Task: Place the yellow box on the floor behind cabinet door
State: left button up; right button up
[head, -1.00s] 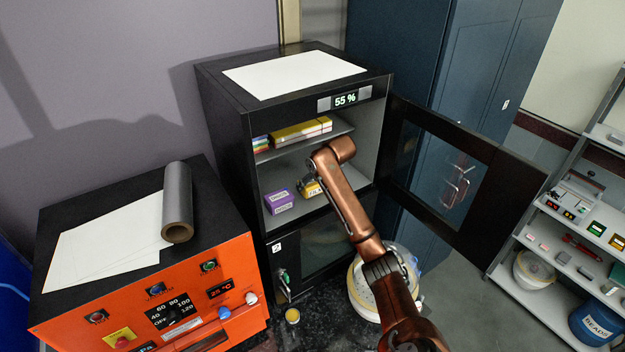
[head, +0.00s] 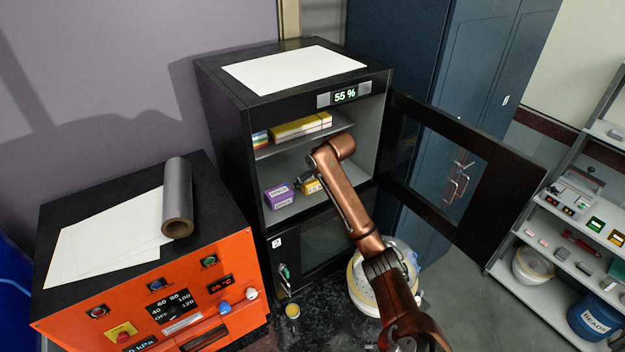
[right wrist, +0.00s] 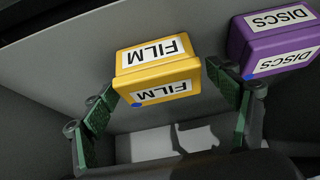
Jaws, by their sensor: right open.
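The yellow box (head: 314,188), labelled FILM, stands on the lower shelf of the open upper compartment of the black cabinet (head: 225,125). It also shows in the right wrist view (right wrist: 157,75). My right gripper (head: 308,183) reaches into this compartment at the box, partly hidden by my arm. In the right wrist view its open fingers (right wrist: 163,98) lie to either side of the box's near end. The right finger is close to the box's edge; contact cannot be told. The cabinet door (head: 492,205), with a window, is swung open to the right. My left gripper is out of view.
A purple DISCS box (head: 279,196) stands close beside the yellow one. A yellow package (head: 301,126) lies on the upper shelf. A white bucket (head: 362,285) stands on the floor below the door. Grey floor (head: 455,300) shows right of it.

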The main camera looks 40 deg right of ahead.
jog(key=shift+s+r, duration=0.15)
jog(key=shift+r, duration=0.2)
jog(key=b+v, duration=0.3)
jog(key=v, duration=0.8)
jog(key=shift+r, duration=0.2)
jog(key=shift+a, duration=0.1)
jog(key=shift+s+f, duration=0.1)
jog(key=shift+f, duration=0.05)
